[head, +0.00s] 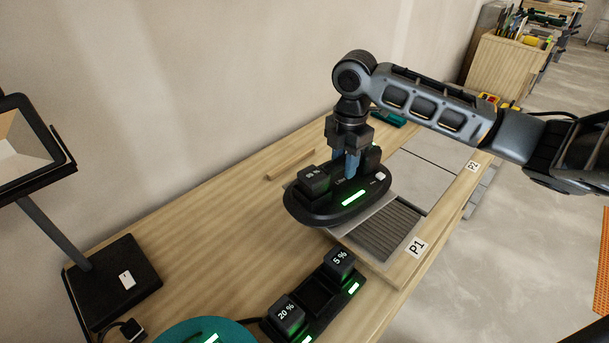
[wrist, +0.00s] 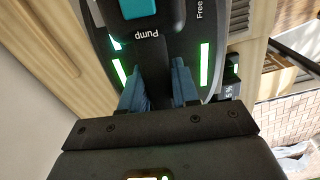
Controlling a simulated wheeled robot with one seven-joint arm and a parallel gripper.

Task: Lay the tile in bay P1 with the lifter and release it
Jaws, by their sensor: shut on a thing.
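The lifter (head: 325,207) is a black oval device with a battery block on top and a lit green strip. My gripper (head: 351,165) is shut on its handle from above, blue fingers pointing down. In the wrist view the fingers (wrist: 158,88) grip the lifter (wrist: 175,45), which shows the words Pump and Free, a teal button and green lights. Bay P1 (head: 383,236) has a dark ribbed bed, partly covered by the lifter. A pale edge, perhaps the tile (head: 384,201), shows under the lifter's right side; whether it touches the bed I cannot tell.
A black charger (head: 318,296) with blocks reading 20 % and 5 % stands in front. A lamp (head: 115,280) stands at left and a teal object (head: 205,332) lies at the bottom. A wooden strip (head: 291,164) lies behind the lifter. Pale tiles (head: 440,150) lie beyond, near label P2.

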